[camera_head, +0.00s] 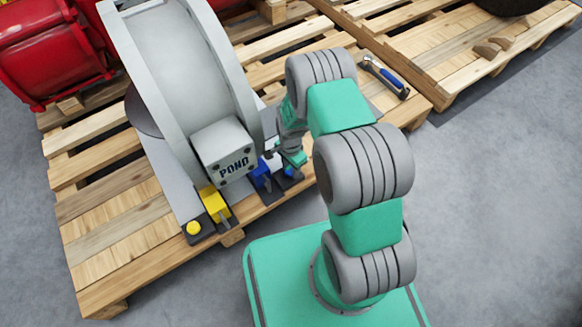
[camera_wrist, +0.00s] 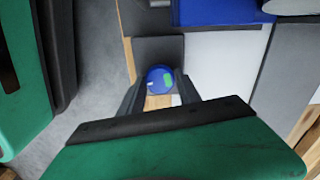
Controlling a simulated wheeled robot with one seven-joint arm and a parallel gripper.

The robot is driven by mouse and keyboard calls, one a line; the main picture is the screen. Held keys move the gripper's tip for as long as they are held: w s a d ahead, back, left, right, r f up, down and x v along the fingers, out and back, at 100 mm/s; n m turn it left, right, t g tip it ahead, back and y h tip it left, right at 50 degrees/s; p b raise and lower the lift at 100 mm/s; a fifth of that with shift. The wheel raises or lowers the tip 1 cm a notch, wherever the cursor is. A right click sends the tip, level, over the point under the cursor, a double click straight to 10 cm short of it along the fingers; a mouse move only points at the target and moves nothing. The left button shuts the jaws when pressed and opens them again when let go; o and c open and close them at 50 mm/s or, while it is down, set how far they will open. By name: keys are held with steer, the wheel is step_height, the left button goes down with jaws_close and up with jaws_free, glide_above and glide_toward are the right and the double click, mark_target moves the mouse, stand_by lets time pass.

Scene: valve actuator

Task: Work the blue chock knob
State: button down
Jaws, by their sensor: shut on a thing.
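The blue chock knob (camera_wrist: 160,77) is a small round blue cap on a dark plate in the wrist view. My gripper (camera_wrist: 158,92) is shut on it, with one dark finger at each side. In the head view the gripper (camera_head: 292,166) is low at the pallet's front edge, right of the blue chock (camera_head: 261,176). Only a sliver of the knob shows there beneath the fingers. The blue chock also shows at the top of the wrist view (camera_wrist: 222,11).
A grey box marked POND (camera_head: 223,152) and a large curved grey body (camera_head: 180,65) stand left of my arm. A yellow chock (camera_head: 214,204) and yellow knob (camera_head: 193,228) lie to the left.

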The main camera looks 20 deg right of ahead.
mark_target(290, 170)
steer(key=shift+w, duration=0.1)
steer(key=c, duration=0.8)
jaws_free()
steer(key=shift+c, duration=0.2)
step_height(290, 170, up, 4)
steer(key=p, duration=0.3)
steer(key=shift+r, duration=0.2)
steer(key=s+r+p, duration=0.5)
steer(key=s+r, duration=0.3)
steer(key=s, duration=0.6)
steer(key=shift+r+p, duration=0.3)
steer(key=shift+p, duration=0.1)
